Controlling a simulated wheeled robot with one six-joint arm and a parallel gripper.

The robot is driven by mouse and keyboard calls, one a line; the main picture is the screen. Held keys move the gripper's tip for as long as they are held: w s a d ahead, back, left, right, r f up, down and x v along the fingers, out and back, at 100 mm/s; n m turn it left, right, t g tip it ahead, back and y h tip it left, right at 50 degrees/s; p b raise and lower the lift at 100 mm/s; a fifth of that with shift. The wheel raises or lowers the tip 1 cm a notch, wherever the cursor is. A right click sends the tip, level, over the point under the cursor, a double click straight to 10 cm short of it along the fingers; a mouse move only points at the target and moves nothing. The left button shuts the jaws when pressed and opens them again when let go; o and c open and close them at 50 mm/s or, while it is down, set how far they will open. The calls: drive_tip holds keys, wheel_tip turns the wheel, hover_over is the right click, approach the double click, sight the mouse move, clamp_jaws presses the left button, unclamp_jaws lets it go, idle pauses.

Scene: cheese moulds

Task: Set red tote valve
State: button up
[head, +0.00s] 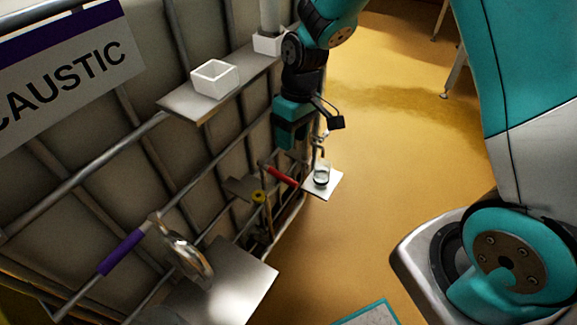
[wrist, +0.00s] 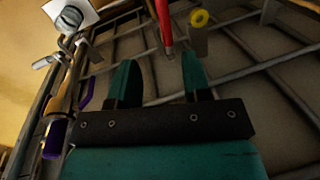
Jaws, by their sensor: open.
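The red valve handle (head: 280,175) sticks out from the caged tote (head: 75,185) at a slant, low near its far end. In the wrist view the red handle (wrist: 165,25) is at the top, roughly in line with the gap between my fingers. My gripper (wrist: 157,62) is open and empty, with its two teal fingers spread. In the head view my gripper (head: 289,143) hangs above the red handle, apart from it. The handle's mount on the tote is partly hidden.
A yellow round knob (head: 257,196) is beside the red handle. A small shelf with a glass jar (head: 322,175) is to its right. A purple handle (head: 122,251) and a metal shelf (head: 235,285) are nearer. A white open box (head: 215,78) sits on an upper shelf.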

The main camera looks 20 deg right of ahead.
sight(284, 175)
drive_tip(key=f, duration=0.3)
drive_tip(key=a+f, duration=0.1)
drive_tip(key=f, duration=0.2)
drive_tip(key=s+a+f, duration=0.1)
drive_tip(key=f, duration=0.3)
drive_tip(key=shift+a+f+b, duration=0.1)
drive_tip(key=shift+a+b, duration=0.1)
drive_tip(key=shift+b, duration=0.15)
